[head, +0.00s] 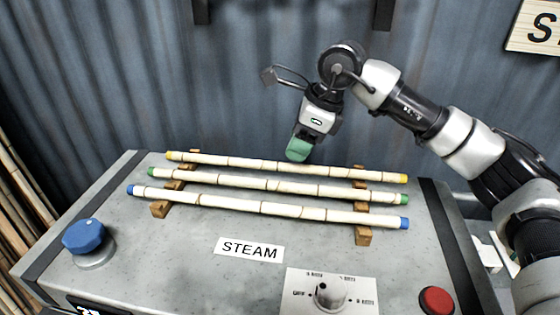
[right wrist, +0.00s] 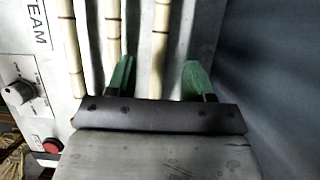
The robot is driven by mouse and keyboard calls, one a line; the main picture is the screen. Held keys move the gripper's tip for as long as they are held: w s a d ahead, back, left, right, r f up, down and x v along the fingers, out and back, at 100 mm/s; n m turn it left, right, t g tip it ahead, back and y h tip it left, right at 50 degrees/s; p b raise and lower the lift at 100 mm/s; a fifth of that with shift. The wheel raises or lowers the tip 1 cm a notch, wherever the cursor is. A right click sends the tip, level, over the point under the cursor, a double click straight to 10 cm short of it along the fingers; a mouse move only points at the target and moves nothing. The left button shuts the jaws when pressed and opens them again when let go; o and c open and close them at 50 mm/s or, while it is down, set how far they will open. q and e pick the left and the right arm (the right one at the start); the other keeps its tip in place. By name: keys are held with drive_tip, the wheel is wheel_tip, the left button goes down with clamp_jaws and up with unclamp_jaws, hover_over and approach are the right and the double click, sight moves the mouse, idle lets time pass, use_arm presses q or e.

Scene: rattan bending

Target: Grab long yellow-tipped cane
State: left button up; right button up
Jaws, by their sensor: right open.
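The yellow-tipped cane (head: 285,166) lies level at the back of the steamer top, on wooden rests. My right gripper (head: 298,153) is open, with green finger pads pointing down above the middle of this cane. In the right wrist view, the fingers (right wrist: 160,75) stand one on each side of the yellow-tipped cane (right wrist: 160,45), apart from it. The near finger shows close to the green-tipped cane. Whether the fingers reach down to cane height is hard to tell. My left gripper is not in view.
A green-tipped cane (head: 240,182) and a blue-tipped cane (head: 237,205) lie parallel in front. Wooden rests (head: 363,236) hold them. The steamer top (head: 160,235) has a blue valve knob (head: 84,237), a dial (head: 330,294) and a red button (head: 436,300). A corrugated wall stands behind.

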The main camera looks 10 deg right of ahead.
sight(282, 163)
drive_tip(key=p+x, duration=0.1)
drive_tip(key=x, duration=0.1)
drive_tip(key=a+p+x, duration=0.1)
drive_tip(key=p+x, duration=0.1)
drive_tip(key=x, duration=0.1)
drive_tip(key=shift+w+r, duration=0.1)
drive_tip(key=shift+r, duration=0.15)
drive_tip(key=shift+f, duration=0.4)
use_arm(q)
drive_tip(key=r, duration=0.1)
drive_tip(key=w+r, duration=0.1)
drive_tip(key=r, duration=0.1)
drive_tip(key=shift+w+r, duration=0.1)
use_arm(e)
drive_tip(key=shift+c, duration=0.4)
clamp_jaws()
